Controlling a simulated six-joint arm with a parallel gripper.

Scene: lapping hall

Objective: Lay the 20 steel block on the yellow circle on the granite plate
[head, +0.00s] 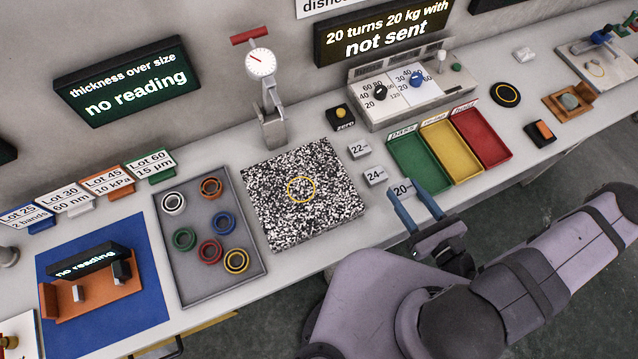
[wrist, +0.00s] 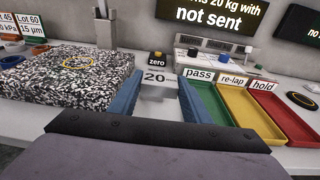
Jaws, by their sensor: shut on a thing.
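The 20 steel block (head: 402,189) is at the front edge of the bench, right of the granite plate. My gripper (head: 405,187) is shut on it, with the blue fingers on either side. In the wrist view the block (wrist: 157,88) shows between the fingers with its 20 label upright. I cannot tell whether it touches the bench. The speckled granite plate (head: 285,225) lies left of my gripper. The yellow circle (head: 301,189) on the plate is bare; it also shows in the wrist view (wrist: 79,62).
Blocks 22 (head: 359,149) and 24 (head: 375,176) stand between the plate and the green pass tray (head: 405,160). A dial gauge stand (head: 272,130) rises behind the plate. A grey tray of coloured rings (head: 183,274) lies left of it. The zero button (head: 341,116) stands behind.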

